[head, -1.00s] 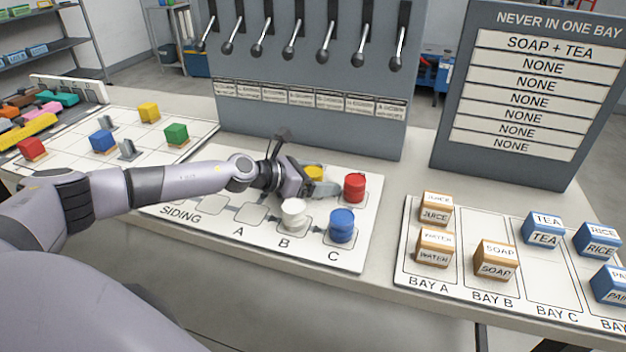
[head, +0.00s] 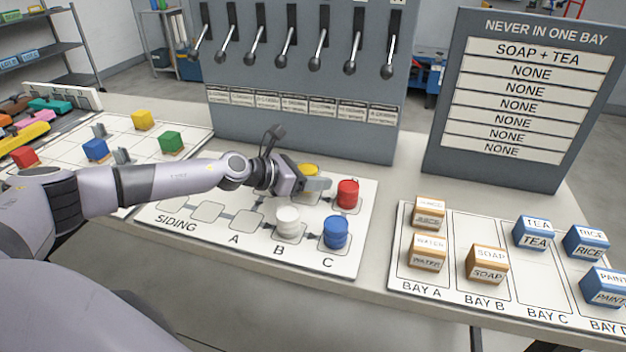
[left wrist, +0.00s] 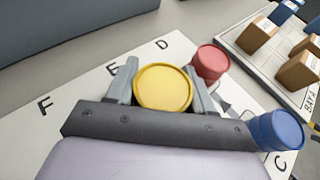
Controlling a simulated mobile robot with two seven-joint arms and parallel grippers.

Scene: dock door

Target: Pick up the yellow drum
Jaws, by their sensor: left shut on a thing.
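The yellow drum (left wrist: 164,87) sits between the two fingers of my left gripper (left wrist: 163,85) in the left wrist view, and the fingers are shut on it. In the head view the yellow drum (head: 308,169) shows only in part behind my left gripper (head: 310,182). I cannot tell whether the drum touches the white siding board (head: 190,235) or is a little above it. The red drum (head: 347,194) stands close on the right of it. My right gripper is not in view.
A white drum (head: 287,219) and a blue drum (head: 335,232) stand in front on the board. A lever panel (head: 300,125) rises behind. Bay crates, such as the soap crate (head: 486,264), stand on the bay board at right. Coloured blocks lie at left.

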